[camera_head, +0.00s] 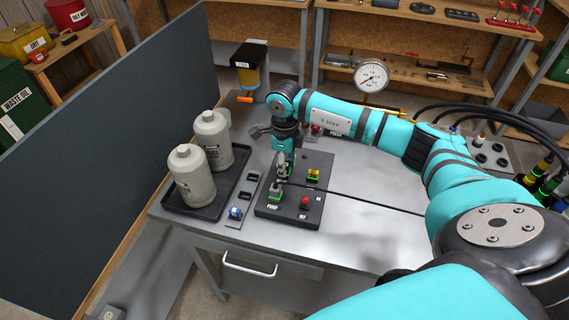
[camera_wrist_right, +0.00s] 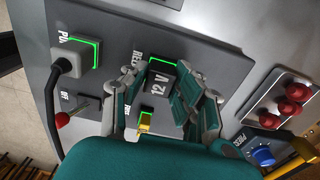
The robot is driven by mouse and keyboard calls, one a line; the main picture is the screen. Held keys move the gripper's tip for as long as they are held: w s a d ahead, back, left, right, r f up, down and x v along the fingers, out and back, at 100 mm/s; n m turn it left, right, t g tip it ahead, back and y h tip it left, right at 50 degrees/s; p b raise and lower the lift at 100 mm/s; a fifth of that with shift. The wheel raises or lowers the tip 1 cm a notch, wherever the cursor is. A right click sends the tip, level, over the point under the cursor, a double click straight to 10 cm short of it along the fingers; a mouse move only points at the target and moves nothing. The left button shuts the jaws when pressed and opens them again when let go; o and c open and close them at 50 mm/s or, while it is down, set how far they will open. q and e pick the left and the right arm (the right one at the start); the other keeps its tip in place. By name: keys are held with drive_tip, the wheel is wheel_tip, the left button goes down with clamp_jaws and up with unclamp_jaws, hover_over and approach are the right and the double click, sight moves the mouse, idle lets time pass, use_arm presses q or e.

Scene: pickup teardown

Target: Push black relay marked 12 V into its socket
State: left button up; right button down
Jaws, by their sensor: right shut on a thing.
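The black relay (camera_wrist_right: 160,84) with white "12 V" lettering shows in the right wrist view. My right gripper (camera_wrist_right: 163,104) is shut on it, one finger on each side. The relay is at the socket (camera_wrist_right: 167,62), whose green-lit edge shows around its top. I cannot tell how deep it sits; the fingers hide its sides. In the head view my right gripper (camera_head: 282,168) points down over the dark panel (camera_head: 268,209). My left gripper is not in view.
A grey plug (camera_wrist_right: 68,63) with a black cable, a red-tipped lever (camera_wrist_right: 62,118) and a yellow part (camera_wrist_right: 145,122) are close to the gripper on the panel. Two grey bottles (camera_head: 193,178) stand in a black tray (camera_head: 205,212) at left. The bench front right is clear.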

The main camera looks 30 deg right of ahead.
idle(0.4)
drive_tip(key=c, duration=0.9)
unclamp_jaws()
drive_tip(key=shift+c, duration=0.2)
wheel_tip(320, 180, up, 12)
